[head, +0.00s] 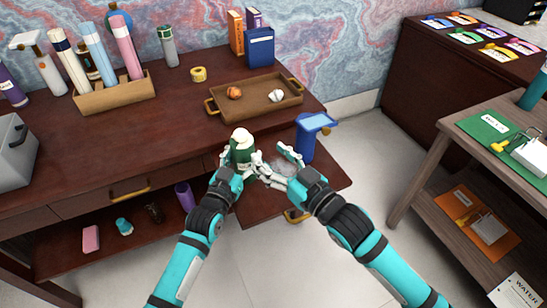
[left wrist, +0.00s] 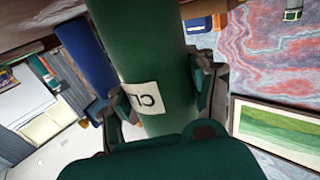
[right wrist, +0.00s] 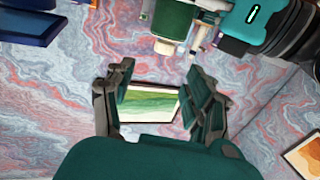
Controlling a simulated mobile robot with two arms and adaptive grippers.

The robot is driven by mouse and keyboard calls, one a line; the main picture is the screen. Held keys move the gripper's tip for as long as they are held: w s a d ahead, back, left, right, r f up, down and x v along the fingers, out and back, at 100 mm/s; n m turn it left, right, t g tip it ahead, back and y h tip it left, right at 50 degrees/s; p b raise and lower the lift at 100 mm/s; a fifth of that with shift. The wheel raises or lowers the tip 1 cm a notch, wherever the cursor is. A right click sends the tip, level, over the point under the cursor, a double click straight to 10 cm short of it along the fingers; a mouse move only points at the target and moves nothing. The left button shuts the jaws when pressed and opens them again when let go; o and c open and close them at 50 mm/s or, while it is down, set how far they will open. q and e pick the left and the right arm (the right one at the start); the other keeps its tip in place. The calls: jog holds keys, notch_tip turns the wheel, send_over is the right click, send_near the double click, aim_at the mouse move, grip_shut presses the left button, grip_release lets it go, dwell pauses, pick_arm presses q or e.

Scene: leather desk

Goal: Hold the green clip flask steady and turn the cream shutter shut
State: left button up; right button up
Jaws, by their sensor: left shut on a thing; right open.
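The green clip flask (head: 241,157) stands over the desk's front edge in the head view, with the cream shutter (head: 241,137) on its top. My left gripper (head: 238,168) is shut around the flask's body. In the left wrist view the flask (left wrist: 150,60) lies between both fingers, with a white label partly showing; the shutter is out of that view. My right gripper (head: 283,168) is open and empty, just right of the flask and apart from the shutter. In the right wrist view the flask (right wrist: 175,18) shows at the top, outside the open fingers (right wrist: 160,95).
A blue flask (head: 305,142) with a light blue top stands close behind my right gripper. A brown tray (head: 228,112) with two small items lies behind. A holder (head: 112,96) with several bottles stands back left.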

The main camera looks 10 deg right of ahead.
dwell(0.3)
jog(key=w+a+r+n+g, duration=0.1)
jog(key=w+a+n+g, duration=0.25)
jog(key=a+n, duration=0.35)
jog(key=w+a+r+n+g, duration=0.2)
jog(key=w+a+n+g, duration=0.15)
jog(key=a+n, duration=0.4)
jog(key=n+g+h, duration=0.4)
jog(key=n+h, duration=0.7)
jog(key=n, duration=0.1)
send_near(240, 132)
jog(key=x, duration=0.9)
jog(key=shift+c, duration=0.2)
